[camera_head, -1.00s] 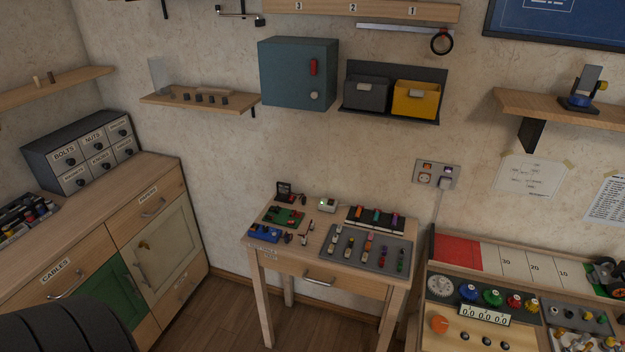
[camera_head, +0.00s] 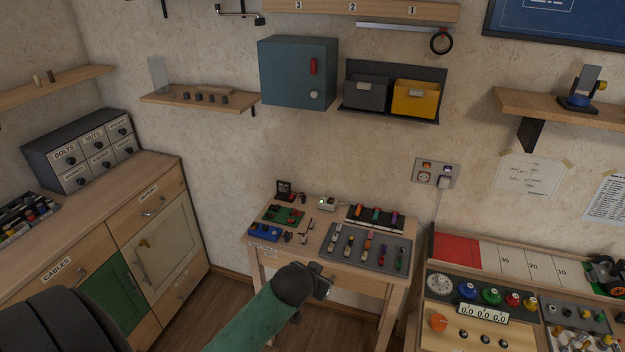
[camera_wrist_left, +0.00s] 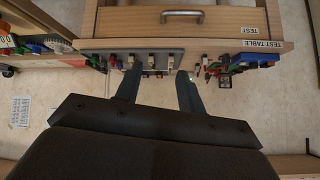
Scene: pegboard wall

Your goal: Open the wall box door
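The teal wall box (camera_head: 290,72) hangs on the wall at the upper middle of the head view. Its front door looks shut. The door has a red upright handle (camera_head: 313,67) and a round pale knob (camera_head: 314,95) below it. My left gripper (camera_head: 323,286) is low in front of the test table, well below the box and apart from it. In the left wrist view the two fingers (camera_wrist_left: 160,88) are spread with nothing between them. The box is not seen in that view. My right gripper is not in view.
A shelf with small blocks (camera_head: 200,100) is left of the box; grey and yellow bins (camera_head: 415,98) hang to its right. The test table (camera_head: 340,283), with small parts on top, stands below. The wall between box and table is mostly bare.

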